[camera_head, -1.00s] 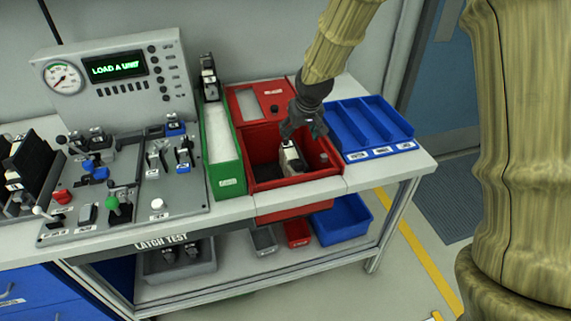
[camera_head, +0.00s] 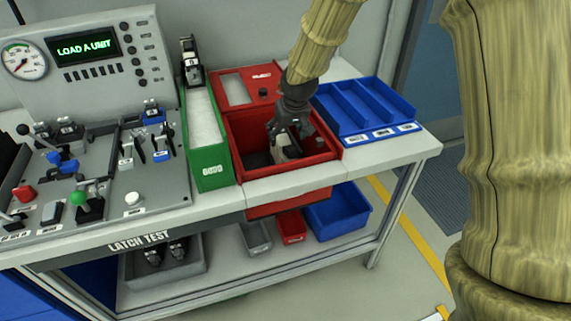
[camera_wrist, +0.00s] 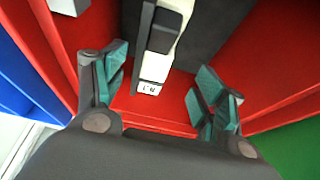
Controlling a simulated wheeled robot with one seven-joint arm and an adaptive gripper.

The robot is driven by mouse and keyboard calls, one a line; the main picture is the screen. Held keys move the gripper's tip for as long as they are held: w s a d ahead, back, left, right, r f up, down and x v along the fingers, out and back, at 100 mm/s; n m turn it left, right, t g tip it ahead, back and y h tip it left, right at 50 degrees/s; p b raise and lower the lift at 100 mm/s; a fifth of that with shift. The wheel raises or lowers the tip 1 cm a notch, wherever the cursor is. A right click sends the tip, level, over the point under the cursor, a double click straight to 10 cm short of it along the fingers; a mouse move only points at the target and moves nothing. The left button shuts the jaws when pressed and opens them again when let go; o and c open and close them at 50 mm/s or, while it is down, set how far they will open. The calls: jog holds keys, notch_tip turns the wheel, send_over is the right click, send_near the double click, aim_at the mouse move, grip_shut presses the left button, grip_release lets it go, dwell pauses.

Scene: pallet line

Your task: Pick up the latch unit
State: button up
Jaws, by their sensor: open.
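The latch unit (camera_head: 287,146), cream with a black side, lies in the red bin (camera_head: 290,166) on the bench. The wrist view shows the unit (camera_wrist: 168,42) from above, with a small white label on its near end. My gripper (camera_wrist: 160,82) is open, with teal-padded fingers on the left and right of the unit's near end. Both fingers appear apart from it. In the head view, my gripper (camera_head: 285,128) reaches down into the bin and hides part of the unit.
The green bin (camera_head: 211,176) stands left of the red one, with a dark unit (camera_head: 190,62) at its back. The blue divided tray (camera_head: 365,110) is on the right. The test panel (camera_head: 85,55) reads "LOAD A UNIT". The red bin's walls surround my fingers.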

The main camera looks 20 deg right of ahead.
aim_at(285, 143)
jog(key=shift+x, duration=2.8)
jog(key=shift+w+d+p+x, duration=0.15)
jog(key=shift+d+p+x, duration=0.05)
jog(key=shift+x, duration=1.1)
jog(key=shift+w+d+p+x, duration=0.15)
jog(key=shift+d+x, duration=0.05)
jog(key=shift+x, duration=1.05)
jog(key=shift+r, duration=0.1)
jog(key=c, duration=1.4)
